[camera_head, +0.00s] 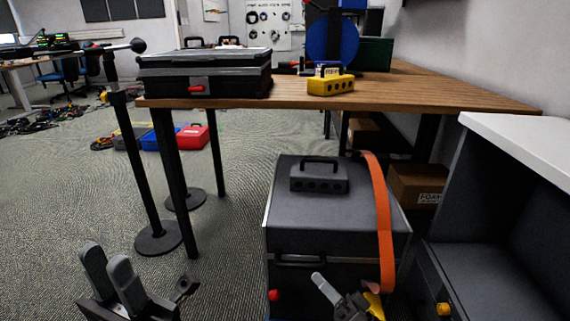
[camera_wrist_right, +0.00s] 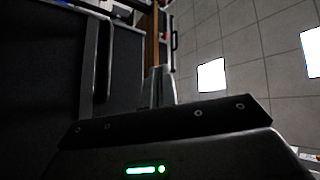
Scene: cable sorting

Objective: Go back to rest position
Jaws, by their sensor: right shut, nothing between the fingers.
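My left gripper (camera_head: 106,260) is at the lower left of the head view, over the carpet. Its two grey fingers stand apart with nothing between them. My right gripper (camera_head: 320,280) is at the bottom, in front of the dark grey case (camera_head: 283,240), its fingers together and empty. In the right wrist view its closed fingers (camera_wrist_right: 158,85) point up beside a dark panel. I cannot tell whether it touches the case.
An orange strap (camera_head: 379,220) hangs over the case, beside a small grey block (camera_head: 319,178) on top. The wooden table (camera_head: 420,92) carries a black toolbox (camera_head: 205,78) and yellow block (camera_head: 331,85). A white-topped cabinet (camera_head: 525,140) stands right. Carpet (camera_head: 60,210) is free at left.

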